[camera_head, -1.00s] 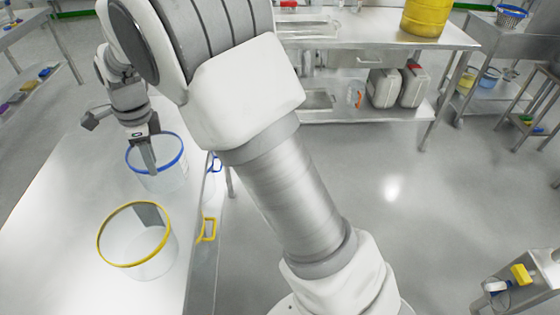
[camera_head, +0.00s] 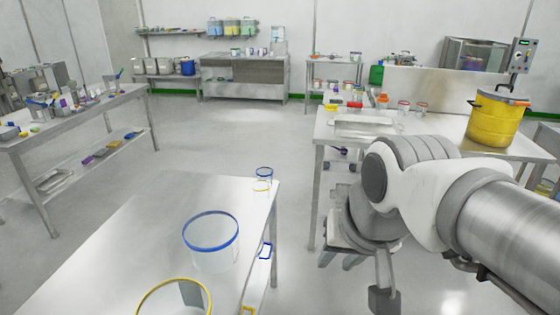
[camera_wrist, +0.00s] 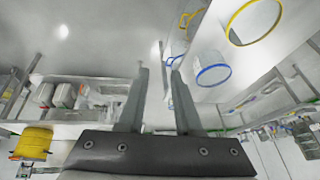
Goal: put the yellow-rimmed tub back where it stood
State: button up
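The yellow-rimmed tub (camera_head: 176,297) stands on the near part of the steel table (camera_head: 120,238), cut off by the bottom edge of the head view. It looks clear-walled, with a grey patch on its side. The wrist view also shows it (camera_wrist: 255,22), at the upper right. A blue-rimmed tub (camera_head: 211,246) stands just beyond it, and shows in the wrist view (camera_wrist: 212,68). My gripper (camera_head: 342,262) is off to the right of the table, apart from both tubs. In the wrist view its fingers (camera_wrist: 159,72) are apart with nothing between them.
A second bench holds a yellow drum (camera_head: 496,117) at right. Open floor lies between the tables; the table's left part is bare.

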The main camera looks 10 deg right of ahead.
jog(key=s, duration=0.1)
jog(key=s+d+n, duration=0.1)
jog(key=s+f+n, duration=0.1)
jog(key=shift+s+d+t+h, duration=0.25)
jog(key=shift+d+t+h, duration=0.05)
jog(key=shift+d, duration=0.05)
jog(key=shift+r, duration=0.1)
jog(key=shift+r+p, duration=1.2)
